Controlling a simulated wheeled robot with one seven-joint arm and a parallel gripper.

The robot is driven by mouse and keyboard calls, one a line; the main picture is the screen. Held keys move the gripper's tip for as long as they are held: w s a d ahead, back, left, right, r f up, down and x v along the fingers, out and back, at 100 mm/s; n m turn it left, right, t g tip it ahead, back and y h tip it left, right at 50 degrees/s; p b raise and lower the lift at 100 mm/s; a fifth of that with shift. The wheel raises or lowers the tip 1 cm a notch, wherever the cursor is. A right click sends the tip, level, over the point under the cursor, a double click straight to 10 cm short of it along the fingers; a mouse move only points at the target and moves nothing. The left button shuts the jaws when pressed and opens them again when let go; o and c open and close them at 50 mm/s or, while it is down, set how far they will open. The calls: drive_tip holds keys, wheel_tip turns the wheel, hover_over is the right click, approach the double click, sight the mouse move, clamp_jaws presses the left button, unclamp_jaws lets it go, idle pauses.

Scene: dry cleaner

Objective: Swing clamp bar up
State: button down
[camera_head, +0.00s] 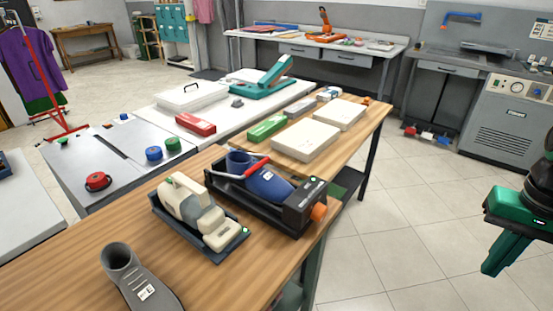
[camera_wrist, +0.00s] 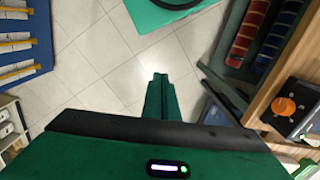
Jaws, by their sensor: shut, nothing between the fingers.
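A black shoe holder (camera_head: 292,216) stands on the wooden table with a blue shoe (camera_head: 268,185) in it. A bar with a red grip (camera_head: 257,166), which looks like the clamp bar, lies low across the shoe. An orange knob (camera_head: 319,212) sits on the holder's near right end, and it also shows at the right of the wrist view (camera_wrist: 284,107). My green gripper (camera_head: 496,256) is over the floor, well right of the table and apart from the holder. In the wrist view its fingers (camera_wrist: 160,85) are together, with nothing between them.
A cream iron-like device (camera_head: 190,205) on a dark tray and a grey shoe (camera_head: 137,280) share the wooden table (camera_head: 85,260). Pale boxes (camera_head: 306,141) lie behind the holder. A grey machine (camera_head: 508,115) stands at the back right. Open tiled floor (camera_head: 410,210) lies between table and gripper.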

drive_tip(key=w+a+r+m+t, duration=0.15)
drive_tip(key=w+a+m, duration=0.3)
drive_tip(key=w, duration=0.65)
drive_tip(key=w+a+f+m+t, duration=0.1)
drive_tip(key=w+a+m+t, duration=0.3)
drive_tip(key=w, duration=0.8)
drive_tip(key=w+a+m+y, duration=0.2)
drive_tip(key=w+a+m, duration=0.1)
drive_tip(key=a, duration=0.5)
drive_tip(key=w+a+m+y, duration=0.2)
drive_tip(key=w+a, duration=0.4)
drive_tip(key=a, duration=0.3)
drive_tip(key=w+a+m+y, duration=0.2)
drive_tip(key=w+a+m, duration=0.2)
drive_tip(key=a, duration=0.5)
drive_tip(key=shift+w+a+r, duration=0.15)
drive_tip(key=shift+w+r, duration=0.1)
drive_tip(key=shift+r, duration=0.15)
drive_tip(key=shift+t, duration=0.25)
drive_tip(key=x, duration=0.9)
drive_tip(key=shift+f, duration=0.15)
drive_tip(key=shift+w+a+f, duration=0.25)
